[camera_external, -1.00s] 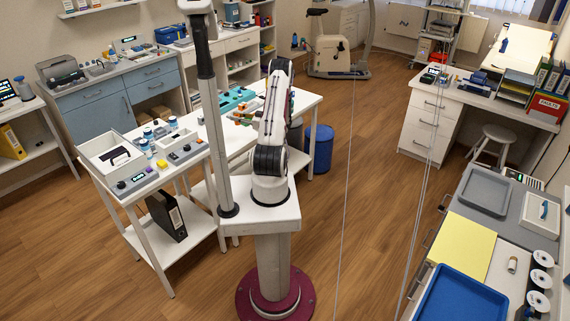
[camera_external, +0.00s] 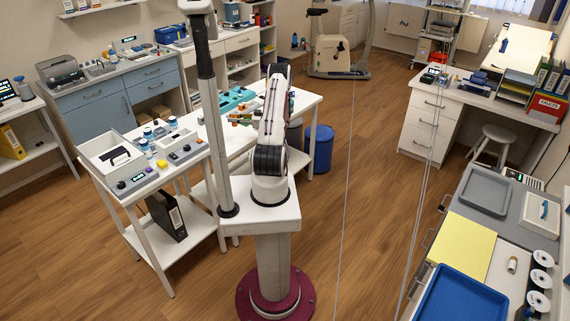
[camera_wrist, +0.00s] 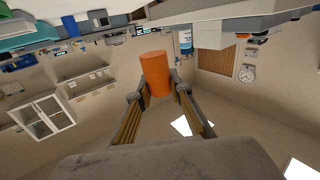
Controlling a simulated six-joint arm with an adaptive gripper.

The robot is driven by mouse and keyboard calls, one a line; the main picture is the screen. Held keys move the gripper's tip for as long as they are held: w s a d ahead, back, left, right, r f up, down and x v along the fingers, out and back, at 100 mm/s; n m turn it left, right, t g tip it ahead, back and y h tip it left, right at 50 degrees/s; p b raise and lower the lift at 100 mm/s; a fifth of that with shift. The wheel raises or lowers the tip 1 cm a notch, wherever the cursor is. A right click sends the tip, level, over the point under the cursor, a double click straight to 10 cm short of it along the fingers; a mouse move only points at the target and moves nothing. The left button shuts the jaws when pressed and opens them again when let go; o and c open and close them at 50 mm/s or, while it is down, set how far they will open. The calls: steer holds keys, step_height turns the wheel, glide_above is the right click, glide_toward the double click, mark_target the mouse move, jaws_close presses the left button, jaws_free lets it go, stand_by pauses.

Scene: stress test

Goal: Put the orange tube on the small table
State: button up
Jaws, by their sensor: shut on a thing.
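The orange tube (camera_wrist: 155,68) is between the two fingers of my gripper (camera_wrist: 158,92) in the wrist view, and the fingers are shut on it. It points away from the wrist camera, and that view is upside down. In the external view my arm hides most of the gripper, and I cannot make out the tube there. A white table (camera_external: 306,101) stands behind my arm, with a teal tray (camera_external: 236,99) and small items on it. I cannot tell whether this is the small table.
A white shelf-table (camera_external: 190,183) at the left holds an open white box (camera_external: 108,152), jars and small devices. A blue bin (camera_external: 319,138) stands beside the table behind my arm. The right counter holds a blue tray (camera_external: 460,296) and a grey tray (camera_external: 486,190). The wooden floor between is clear.

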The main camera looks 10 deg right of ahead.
mark_target(235, 125)
steer(key=shift+f, duration=2.4)
steer(key=shift+f, duration=0.1)
steer(key=shift+f, duration=2.2)
steer(key=shift+f, duration=0.15)
steer(key=o, duration=1)
steer(key=shift+c, duration=0.2)
steer(key=shift+d, duration=0.1)
steer(key=shift+v, duration=0.85)
steer(key=shift+s+v, duration=0.2)
steer(key=shift+v, duration=1.3)
steer(key=shift+s+v, duration=0.2)
steer(key=shift+v, duration=1.25)
